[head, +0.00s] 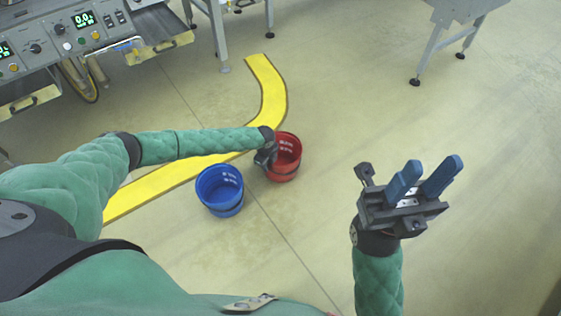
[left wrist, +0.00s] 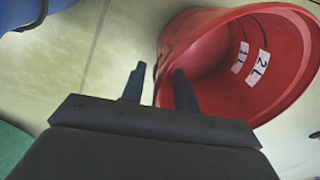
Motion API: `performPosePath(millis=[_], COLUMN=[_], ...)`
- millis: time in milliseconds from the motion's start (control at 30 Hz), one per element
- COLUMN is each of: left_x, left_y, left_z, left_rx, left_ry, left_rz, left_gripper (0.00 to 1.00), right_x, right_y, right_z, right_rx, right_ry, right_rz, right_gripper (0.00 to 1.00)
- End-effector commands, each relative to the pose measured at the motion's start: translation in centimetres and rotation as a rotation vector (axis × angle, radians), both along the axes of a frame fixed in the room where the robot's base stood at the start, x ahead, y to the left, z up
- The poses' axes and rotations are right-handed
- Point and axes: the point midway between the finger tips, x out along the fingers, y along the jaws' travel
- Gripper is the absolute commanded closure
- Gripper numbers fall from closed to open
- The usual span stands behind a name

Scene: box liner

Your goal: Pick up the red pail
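The red pail (head: 287,160) stands upright on the floor, right of the blue pail. In the left wrist view the red pail (left wrist: 222,62) fills the upper right, with white volume marks inside. My left gripper (head: 267,163) is at the red pail's left rim. In the left wrist view my left gripper (left wrist: 160,88) has its fingers apart, one outside the pail and one overlapping its inside, with the wall between them. I cannot tell whether either finger touches the wall. My right gripper (head: 422,179) is open and empty, held up at the right, away from the pails.
A curved yellow floor stripe (head: 268,88) passes behind the pails. A machine with control panels (head: 75,40) is at the upper left. The floor on the right is clear.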

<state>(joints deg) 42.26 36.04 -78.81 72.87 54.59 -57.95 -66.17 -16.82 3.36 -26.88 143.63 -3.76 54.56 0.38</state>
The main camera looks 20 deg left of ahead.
Motion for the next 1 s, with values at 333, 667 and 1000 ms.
performPosePath(millis=[333,667,1000], left_x=[0.0,0.0,0.1], left_y=[0.0,0.0,-0.1], left_z=[0.1,0.1,3.4], left_rx=[0.000,0.000,-0.002], left_ry=[0.000,-0.001,-0.003], left_rz=[0.000,0.000,-0.001], left_gripper=[1.00,1.00,1.00], right_x=[0.0,0.0,0.0], right_y=[0.0,0.0,-0.1], right_z=[0.1,0.1,1.3], right_rx=[0.000,0.000,-0.008], right_ry=[0.001,0.001,-0.004], right_rz=[0.000,0.000,-0.016], right_gripper=[0.64,0.64,0.64])
